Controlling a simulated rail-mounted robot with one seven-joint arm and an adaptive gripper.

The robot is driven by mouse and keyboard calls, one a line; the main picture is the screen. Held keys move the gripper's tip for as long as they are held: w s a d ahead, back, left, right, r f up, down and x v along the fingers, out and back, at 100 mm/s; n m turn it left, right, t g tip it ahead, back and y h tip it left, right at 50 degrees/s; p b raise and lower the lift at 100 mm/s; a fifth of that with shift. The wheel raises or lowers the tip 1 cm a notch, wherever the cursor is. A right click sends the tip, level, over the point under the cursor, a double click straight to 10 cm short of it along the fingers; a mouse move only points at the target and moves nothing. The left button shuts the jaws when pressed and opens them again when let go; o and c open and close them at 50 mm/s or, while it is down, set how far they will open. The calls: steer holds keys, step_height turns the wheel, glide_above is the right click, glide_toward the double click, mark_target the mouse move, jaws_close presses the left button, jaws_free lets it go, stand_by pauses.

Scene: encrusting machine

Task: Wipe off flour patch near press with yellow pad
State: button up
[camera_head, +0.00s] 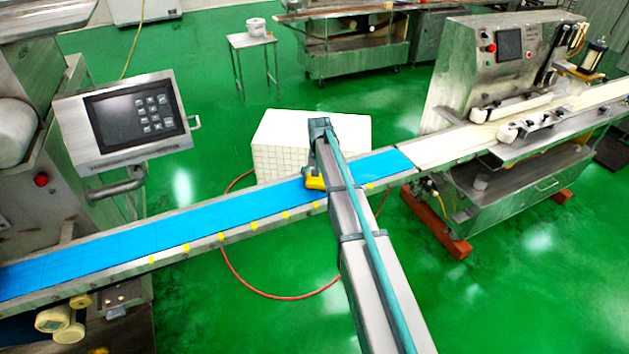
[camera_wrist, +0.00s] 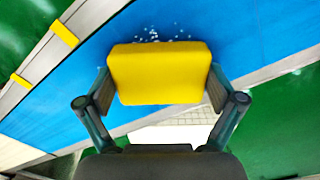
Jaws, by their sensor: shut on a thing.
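The yellow pad (camera_wrist: 160,75) is held between the two fingers of my gripper (camera_wrist: 160,98), which is shut on it. In the head view the pad (camera_head: 315,183) shows at the end of my arm, over the blue belt near its right part. White flour specks (camera_wrist: 165,35) lie on the blue belt just beyond the pad's far edge in the wrist view. In the head view I cannot make out the flour. Whether the pad touches the belt, I cannot tell. The press (camera_head: 500,75) stands at the right, beyond the belt's end.
The blue belt (camera_head: 150,240) runs from lower left to the right, with a metal rail and yellow marks (camera_head: 187,247) along its near edge. A control panel (camera_head: 130,118) stands at the left. A white tiled block (camera_head: 275,145) is behind the belt. A red hose lies on the green floor.

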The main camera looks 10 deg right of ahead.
mark_target(309, 181)
steer(key=shift+w+d+f+p, duration=0.1)
steer(key=shift+w+d, duration=0.15)
steer(key=shift+d, duration=1)
steer(key=shift+w+d+r+p, duration=0.1)
steer(key=shift+w+d, duration=0.2)
steer(key=shift+d, duration=0.9)
steer(key=shift+w+d+f+p, duration=0.1)
steer(key=shift+w+d, duration=0.15)
steer(key=shift+d, duration=1)
steer(key=shift+s+a, duration=0.4)
steer(key=shift+a, duration=1.45)
steer(key=shift+s+a, duration=0.4)
steer(key=shift+a, duration=1.45)
steer(key=shift+s+a, duration=0.4)
steer(key=shift+a, duration=1.45)
steer(key=shift+f, duration=0.1)
steer(key=shift+w+d+p, duration=0.2)
steer(key=shift+w+d, duration=0.2)
steer(key=shift+d, duration=1.45)
steer(key=shift+w+d+p, duration=0.15)
steer(key=shift+w+d, duration=0.25)
steer(key=shift+d, duration=1.45)
steer(key=shift+w+d+p, duration=0.2)
steer(key=shift+w+d, duration=0.2)
steer(key=shift+d, duration=1.45)
